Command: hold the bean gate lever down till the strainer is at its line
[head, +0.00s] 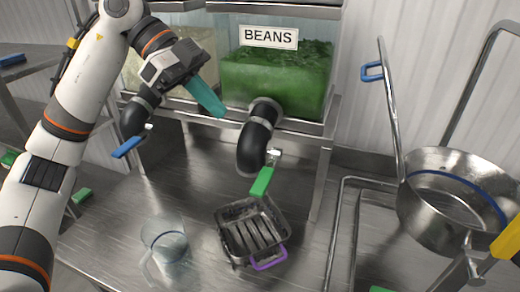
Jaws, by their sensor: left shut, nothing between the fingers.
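The bean bin (275,83), labelled BEANS, holds green contents. A black elbow spout (254,143) comes out below it. Its green lever (262,181) slants beside the spout mouth. My left gripper (207,97), with teal fingers, is shut and empty in front of the bins, above and left of the lever and apart from it. A dark slotted basket with a purple handle (270,262) stands on the counter below the spout; I cannot tell its fill. A round steel vessel (455,200) with a blue line inside is at the right; I cannot tell which is the strainer.
A second spout with a blue lever (127,147) is at the left. A clear beaker (164,241) with a blue line stands left of the basket. The counter between beaker and left edge is mostly bare.

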